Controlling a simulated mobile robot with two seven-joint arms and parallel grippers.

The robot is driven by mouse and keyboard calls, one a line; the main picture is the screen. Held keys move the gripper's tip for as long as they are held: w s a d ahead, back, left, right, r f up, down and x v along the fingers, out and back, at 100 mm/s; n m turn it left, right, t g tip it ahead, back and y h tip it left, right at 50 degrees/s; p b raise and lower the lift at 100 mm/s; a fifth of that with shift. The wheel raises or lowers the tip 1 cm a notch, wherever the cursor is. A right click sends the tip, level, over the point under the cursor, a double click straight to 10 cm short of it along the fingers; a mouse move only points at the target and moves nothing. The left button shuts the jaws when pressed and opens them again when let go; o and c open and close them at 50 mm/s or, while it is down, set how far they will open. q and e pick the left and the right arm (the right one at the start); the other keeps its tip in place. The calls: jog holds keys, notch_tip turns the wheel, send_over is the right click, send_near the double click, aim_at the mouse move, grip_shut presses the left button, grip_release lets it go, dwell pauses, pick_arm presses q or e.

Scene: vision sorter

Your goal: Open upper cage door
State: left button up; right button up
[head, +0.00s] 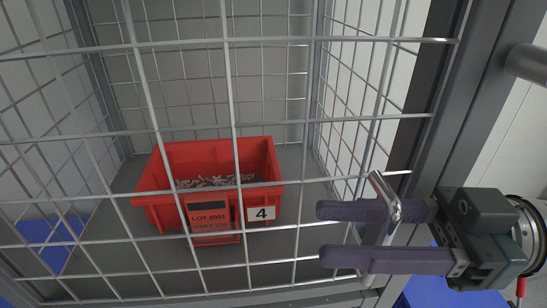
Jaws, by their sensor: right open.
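The upper cage door (227,112) is a wire mesh panel across the front of the view, and it looks shut. A shiny metal handle (383,192) sits on the mesh near the door's right edge. My right gripper (328,234) comes in from the right. Its two dark purple fingers are open, one above the other, and the handle shows between and in front of them. I cannot tell if the fingers touch the handle. My left gripper is not in view.
Behind the mesh, a red bin (205,165) with small pale parts and a label with the number 4 stands on a grey shelf (300,190). A thick grey frame post (460,110) runs down the right side. A blue surface shows below at left and right.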

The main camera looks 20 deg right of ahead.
jog(key=shift+a, duration=0.1)
grip_shut()
dwell(0.3)
dwell(1.1)
